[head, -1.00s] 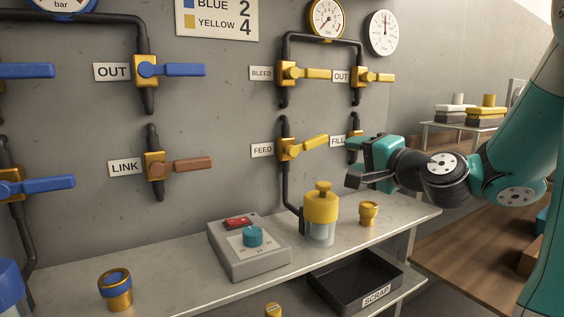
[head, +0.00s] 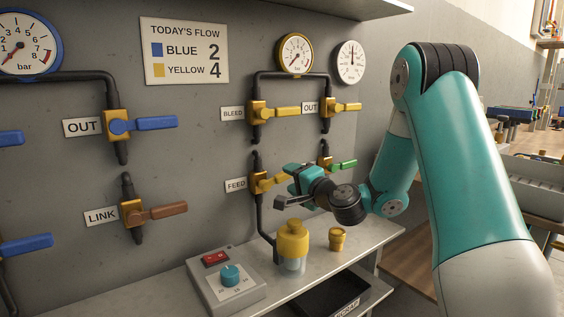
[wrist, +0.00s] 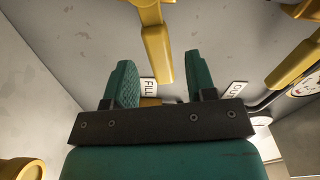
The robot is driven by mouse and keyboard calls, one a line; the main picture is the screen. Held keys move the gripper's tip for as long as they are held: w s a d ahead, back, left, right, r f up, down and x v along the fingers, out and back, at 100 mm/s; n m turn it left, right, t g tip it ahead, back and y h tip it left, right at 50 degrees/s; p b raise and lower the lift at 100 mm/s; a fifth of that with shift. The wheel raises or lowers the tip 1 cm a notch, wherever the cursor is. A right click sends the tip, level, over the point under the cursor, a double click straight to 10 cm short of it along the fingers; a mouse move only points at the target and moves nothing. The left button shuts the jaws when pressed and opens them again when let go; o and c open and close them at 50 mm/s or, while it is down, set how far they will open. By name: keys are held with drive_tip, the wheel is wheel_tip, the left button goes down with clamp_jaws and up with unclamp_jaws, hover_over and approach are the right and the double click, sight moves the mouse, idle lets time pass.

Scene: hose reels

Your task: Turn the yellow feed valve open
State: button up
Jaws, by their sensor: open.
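In the wrist view a yellow lever (wrist: 157,52) reaches down between the two green fingers of my gripper (wrist: 158,66), with a gap on either side. I cannot tell whether either finger touches it.
Above are the yellow BLEED valve (head: 258,112) and OUT valve (head: 328,108). A green lever (head: 343,164) is just behind my gripper. Below on the shelf stand a yellow-capped jar (head: 292,240), a small brass fitting (head: 337,239) and a control box (head: 226,281).

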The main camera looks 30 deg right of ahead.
sight(288, 176)
drive_tip(key=w+p, duration=0.1)
drive_tip(key=w, duration=0.4)
drive_tip(key=shift+w+a+p, duration=0.1)
drive_tip(key=shift+w+p, duration=0.1)
drive_tip(key=shift+p, duration=0.2)
clamp_jaws()
